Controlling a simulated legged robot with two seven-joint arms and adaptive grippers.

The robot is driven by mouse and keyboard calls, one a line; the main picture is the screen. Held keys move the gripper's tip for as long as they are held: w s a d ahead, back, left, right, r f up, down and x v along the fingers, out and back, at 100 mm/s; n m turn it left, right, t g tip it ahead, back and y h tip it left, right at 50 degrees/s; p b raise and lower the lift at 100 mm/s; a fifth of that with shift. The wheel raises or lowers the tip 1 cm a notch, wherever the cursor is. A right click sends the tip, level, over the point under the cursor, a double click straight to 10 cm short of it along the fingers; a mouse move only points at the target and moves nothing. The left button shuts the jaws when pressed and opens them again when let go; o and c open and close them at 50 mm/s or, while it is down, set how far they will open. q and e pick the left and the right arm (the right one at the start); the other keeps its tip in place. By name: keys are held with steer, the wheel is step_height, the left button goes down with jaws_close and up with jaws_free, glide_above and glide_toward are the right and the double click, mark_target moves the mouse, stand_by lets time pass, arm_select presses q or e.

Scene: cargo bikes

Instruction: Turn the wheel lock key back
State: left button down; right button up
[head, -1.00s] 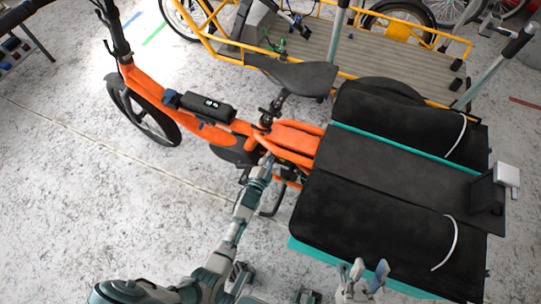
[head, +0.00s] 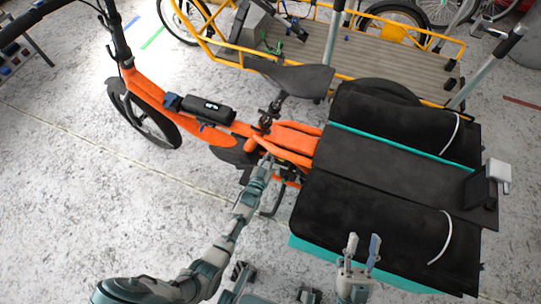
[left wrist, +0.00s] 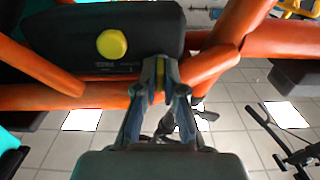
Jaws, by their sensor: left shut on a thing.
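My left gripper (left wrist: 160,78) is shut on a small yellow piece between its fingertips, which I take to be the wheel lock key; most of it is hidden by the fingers. The fingertips are right beside a black box (left wrist: 60,40) with a round yellow knob (left wrist: 112,44), set among orange frame tubes. In the head view the left gripper (head: 265,163) reaches into the orange cargo bike's frame (head: 297,137) below the saddle; the key cannot be seen there. My right gripper (head: 362,243) is open and empty, fingers pointing up, in front of the black cargo bags.
The black bags (head: 375,215) and teal rack edge (head: 312,248) are close to the right gripper. The black saddle (head: 292,78) is above the left gripper. A yellow cargo bike (head: 463,47) stands behind.

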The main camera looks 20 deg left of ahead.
arm_select(q)
steer(key=shift+s+f+n, duration=0.25)
steer(key=shift+f+n, duration=0.05)
steer(key=shift+f, duration=0.2)
steer(key=c, duration=1.3)
jaws_free()
steer(key=shift+w+r, duration=0.1)
steer(key=shift+r, duration=0.1)
steer(key=shift+r, duration=0.1)
steer(key=s, duration=1.2)
steer(key=shift+a, duration=0.2)
